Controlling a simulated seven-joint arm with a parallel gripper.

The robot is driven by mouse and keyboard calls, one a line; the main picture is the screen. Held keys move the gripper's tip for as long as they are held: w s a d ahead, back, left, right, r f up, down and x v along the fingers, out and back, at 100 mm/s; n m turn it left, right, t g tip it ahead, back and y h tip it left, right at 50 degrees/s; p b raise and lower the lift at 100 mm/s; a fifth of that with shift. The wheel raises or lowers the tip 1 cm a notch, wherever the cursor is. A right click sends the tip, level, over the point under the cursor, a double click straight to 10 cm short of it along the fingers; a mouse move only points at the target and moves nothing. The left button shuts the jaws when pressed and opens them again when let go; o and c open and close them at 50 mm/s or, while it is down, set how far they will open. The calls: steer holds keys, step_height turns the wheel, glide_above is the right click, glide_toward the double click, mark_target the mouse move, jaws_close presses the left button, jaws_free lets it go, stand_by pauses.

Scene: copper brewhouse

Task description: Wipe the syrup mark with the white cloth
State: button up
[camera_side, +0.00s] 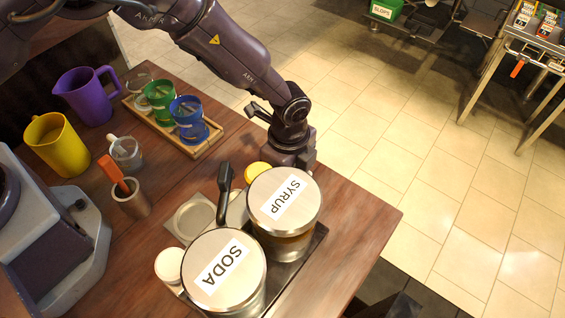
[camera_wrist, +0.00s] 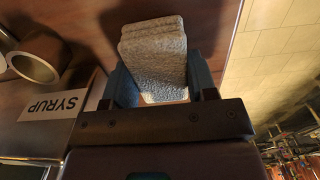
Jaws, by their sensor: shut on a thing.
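My gripper (camera_wrist: 162,88) is shut on the white cloth (camera_wrist: 155,48), a thick folded pad with a rough, greyish-looking surface, seen between the two blue-grey fingers in the wrist view. The cloth is over the wooden table (camera_wrist: 95,15); I cannot tell whether it touches the wood. In the side view my gripper (camera_side: 291,152) points down behind the jar labelled SYRUP (camera_side: 284,200), which hides the fingertips and the cloth. I see no syrup mark in either view.
A jar labelled SODA (camera_side: 224,270) stands beside the SYRUP jar on a dark tray (camera_side: 318,240). A rack with green (camera_side: 158,101) and blue (camera_side: 188,119) cups, a purple jug (camera_side: 85,95) and a yellow jug (camera_side: 57,142) stand further left. Bare table lies right of the jars.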

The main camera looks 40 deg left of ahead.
mark_target(324, 203)
steer(key=shift+s+d, duration=0.1)
steer(key=shift+d, duration=4.2)
steer(key=shift+a, duration=5.5)
steer(key=shift+r, duration=4.1)
